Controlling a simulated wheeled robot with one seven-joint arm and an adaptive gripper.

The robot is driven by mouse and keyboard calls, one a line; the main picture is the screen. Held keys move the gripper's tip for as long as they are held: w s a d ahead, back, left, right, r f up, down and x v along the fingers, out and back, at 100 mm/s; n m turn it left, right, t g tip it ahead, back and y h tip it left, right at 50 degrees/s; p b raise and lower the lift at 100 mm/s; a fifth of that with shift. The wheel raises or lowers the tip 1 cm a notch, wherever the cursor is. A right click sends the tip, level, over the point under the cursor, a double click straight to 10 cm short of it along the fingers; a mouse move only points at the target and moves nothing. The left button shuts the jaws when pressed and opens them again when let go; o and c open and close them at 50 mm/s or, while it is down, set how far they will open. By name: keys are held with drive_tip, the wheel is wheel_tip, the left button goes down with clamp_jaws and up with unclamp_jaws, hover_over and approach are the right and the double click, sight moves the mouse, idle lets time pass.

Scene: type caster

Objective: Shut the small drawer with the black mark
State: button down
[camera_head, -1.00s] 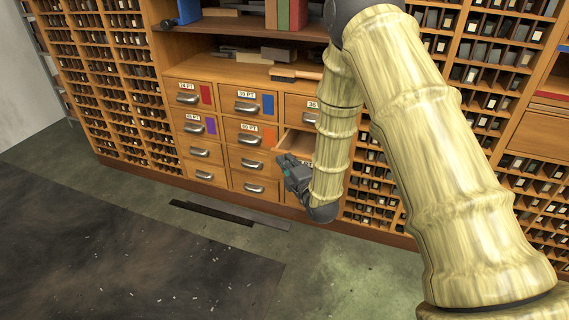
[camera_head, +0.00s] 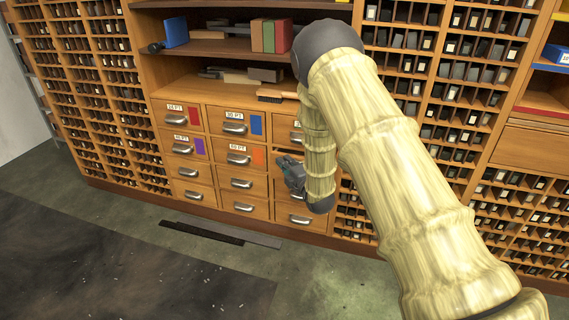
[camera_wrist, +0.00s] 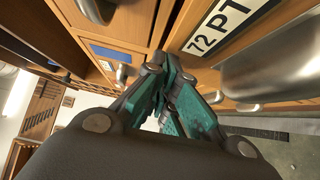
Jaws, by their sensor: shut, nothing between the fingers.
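A wooden cabinet of small drawers (camera_head: 208,152) has metal cup handles, paper labels and coloured marks. In its right column, a drawer in the second row (camera_head: 283,153) is largely hidden behind my arm and gripper; a narrow dark gap shows at its top. No black mark is visible. My gripper (camera_head: 290,172) is shut and empty, in front of that column. In the wrist view, the teal fingers (camera_wrist: 157,72) are together, close to a drawer front labelled 72 PT (camera_wrist: 222,24) with a large metal handle (camera_wrist: 285,65). Contact cannot be told.
A brush (camera_head: 277,96) lies on the shelf above. Type cases with many compartments (camera_head: 110,100) flank the cabinet. Dark and grey strips (camera_head: 220,233) lie on the otherwise open floor before it.

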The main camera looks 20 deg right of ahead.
drive_tip(key=s+p, duration=0.3)
drive_tip(key=s, duration=0.9)
drive_tip(key=shift+s+a+p, duration=0.2)
drive_tip(key=shift+p, duration=0.15)
drive_tip(key=c, duration=2)
unclamp_jaws()
drive_tip(key=shift+s, duration=0.25)
drive_tip(key=o, duration=0.3)
drive_tip(key=shift+s+f, duration=0.15)
drive_tip(key=shift+f, duration=0.15)
drive_tip(key=shift+o, duration=1.4)
wheel_tip(320, 180, down, 6)
drive_tip(key=s+a+m+h+b, duration=0.1)
drive_tip(key=s+m, duration=0.1)
drive_tip(key=m, duration=0.6)
drive_tip(key=shift+s+a+f, duration=0.15)
drive_tip(key=shift+a+f, duration=0.05)
wheel_tip(320, 180, down, 4)
drive_tip(key=s+a+m+h+b, duration=0.1)
drive_tip(key=a+m+h+b, duration=0.15)
drive_tip(key=m, duration=1.65)
drive_tip(key=w+d+r+m+h+b, duration=0.2)
drive_tip(key=d+r+m+h+b, duration=0.3)
drive_tip(key=m, duration=0.8)
drive_tip(key=w+d+f+y+b, duration=0.1)
drive_tip(key=w+d, duration=0.2)
drive_tip(key=w, duration=0.7)
drive_tip(key=shift+w+m, duration=0.3)
drive_tip(key=shift+w, duration=0.05)
